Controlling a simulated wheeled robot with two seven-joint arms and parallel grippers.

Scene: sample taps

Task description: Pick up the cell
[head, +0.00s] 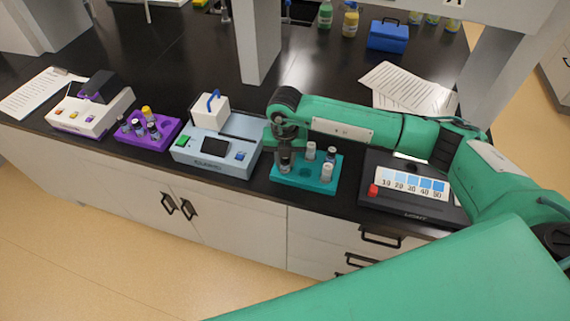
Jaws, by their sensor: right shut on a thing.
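The teal rack (305,183) stands on the black bench right of centre. My right gripper (285,166) points down over the rack's left end and is shut on a cell there. The fingers mostly hide that cell, and I cannot tell whether its bottom is still in the rack. My left gripper is not in view.
A pale blue instrument (213,158) stands just left of the rack. A black light box with a blue-shade card (414,184) is to the right. A purple rack (150,139) with vials and a white-and-purple instrument (90,112) are farther left. Bench behind is largely clear.

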